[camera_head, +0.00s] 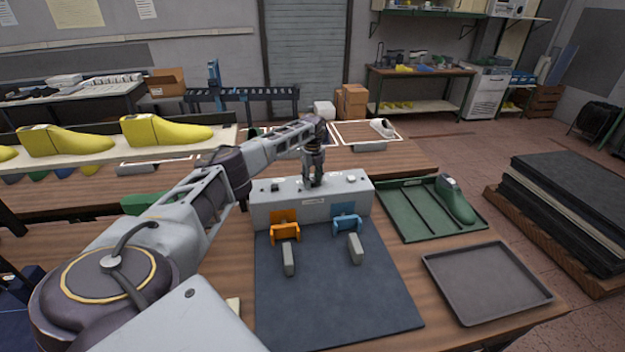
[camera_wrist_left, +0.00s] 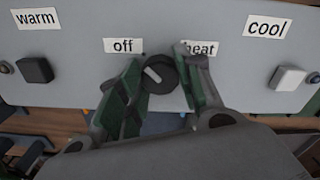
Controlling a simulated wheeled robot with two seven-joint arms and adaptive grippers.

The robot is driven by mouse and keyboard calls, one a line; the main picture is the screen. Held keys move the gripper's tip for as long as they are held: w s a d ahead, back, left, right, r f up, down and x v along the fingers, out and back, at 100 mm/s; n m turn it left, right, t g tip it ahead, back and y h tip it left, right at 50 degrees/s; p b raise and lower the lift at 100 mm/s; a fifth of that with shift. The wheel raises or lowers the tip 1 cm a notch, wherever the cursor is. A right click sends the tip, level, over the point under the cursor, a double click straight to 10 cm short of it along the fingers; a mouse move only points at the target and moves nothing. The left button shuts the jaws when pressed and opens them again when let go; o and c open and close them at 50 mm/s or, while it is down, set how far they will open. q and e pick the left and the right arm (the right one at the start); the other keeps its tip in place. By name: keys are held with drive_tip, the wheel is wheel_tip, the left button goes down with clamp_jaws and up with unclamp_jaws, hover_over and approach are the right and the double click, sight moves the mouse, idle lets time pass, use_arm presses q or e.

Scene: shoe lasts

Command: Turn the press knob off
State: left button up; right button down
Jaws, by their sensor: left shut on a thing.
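The press knob (camera_wrist_left: 161,74) is a round black dial on the grey press panel (camera_wrist_left: 80,75). Its pale mark lies on the left side of the dial, toward the "off" label (camera_wrist_left: 123,46). The "heat" label (camera_wrist_left: 199,48) is to the right, partly covered by a finger. My left gripper (camera_wrist_left: 164,78) is shut on the knob, with one green-padded finger on each side. In the head view, my left gripper (camera_head: 313,180) points down onto the top of the grey press (camera_head: 280,208) and hides the knob. My right gripper is not in view.
A dark button (camera_wrist_left: 35,69) by "warm" and a white button (camera_wrist_left: 289,77) by "cool" flank the knob. Orange (camera_head: 285,231) and blue (camera_head: 346,222) brackets sit before the press. A green tray (camera_head: 405,225) holding a green last and an empty grey tray (camera_head: 487,280) are right.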

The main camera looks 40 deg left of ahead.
sight(313, 180)
use_arm(q)
drive_tip(key=o, duration=1)
drive_tip(key=shift+r, duration=0.1)
drive_tip(key=shift+r, duration=5.95)
drive_tip(key=shift+f, duration=0.1)
